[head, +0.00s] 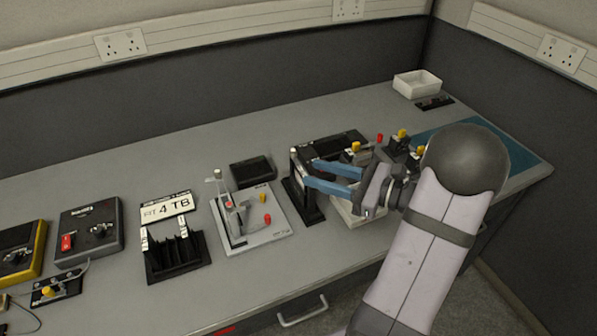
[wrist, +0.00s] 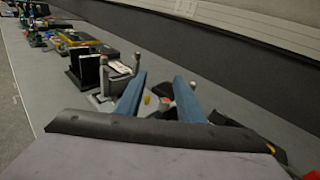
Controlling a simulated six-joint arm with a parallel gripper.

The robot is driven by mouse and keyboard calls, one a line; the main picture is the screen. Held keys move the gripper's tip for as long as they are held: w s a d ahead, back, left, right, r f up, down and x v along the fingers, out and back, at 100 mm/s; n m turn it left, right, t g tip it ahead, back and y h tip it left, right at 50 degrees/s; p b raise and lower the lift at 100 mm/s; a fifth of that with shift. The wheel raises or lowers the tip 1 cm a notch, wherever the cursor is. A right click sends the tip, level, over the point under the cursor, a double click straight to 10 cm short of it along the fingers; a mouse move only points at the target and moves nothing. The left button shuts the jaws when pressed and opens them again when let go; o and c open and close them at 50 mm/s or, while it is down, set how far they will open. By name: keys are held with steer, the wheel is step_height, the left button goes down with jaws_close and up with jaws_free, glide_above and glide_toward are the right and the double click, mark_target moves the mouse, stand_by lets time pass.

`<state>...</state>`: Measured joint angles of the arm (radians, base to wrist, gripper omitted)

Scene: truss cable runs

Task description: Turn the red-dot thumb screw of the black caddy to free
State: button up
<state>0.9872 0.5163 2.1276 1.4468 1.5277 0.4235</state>
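No red dot or thumb screw can be made out, and I cannot tell for sure which black item is the caddy. A black box (head: 252,172) lies behind a grey fixture plate (head: 277,237). A black upright stand (head: 302,203) with a pale top is right of that plate. My gripper (head: 307,174) has two blue fingers, apart with nothing seen between them. In the head view the fingertips overlap the upper part of the stand; contact cannot be told. In the wrist view my gripper (wrist: 160,78) shows its fingers wide apart, with the bench beyond.
Left are a black slotted rack (head: 178,262) with a "FIT 4 TB" sign (head: 167,207), a dark grey box with a red switch (head: 89,233) and a yellow-edged box (head: 22,252). Yellow-knobbed fixtures (head: 400,140) stand right, near a blue mat (head: 510,153) and white tray (head: 416,84).

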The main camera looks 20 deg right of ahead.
steer(key=shift+m+t, duration=0.5)
steer(key=shift+t, duration=0.1)
steer(key=f+b, duration=0.1)
steer(key=d+f+b, duration=0.1)
steer(key=f, duration=0.1)
steer(key=w+f+b, duration=0.1)
steer(key=shift+d+f+b, duration=0.3)
steer(key=shift+d+b, duration=0.05)
steer(key=p+x, duration=0.1)
steer(key=x, duration=0.6)
steer(key=shift+a, duration=0.2)
steer(key=shift+w+r, duration=0.1)
jaws_close()
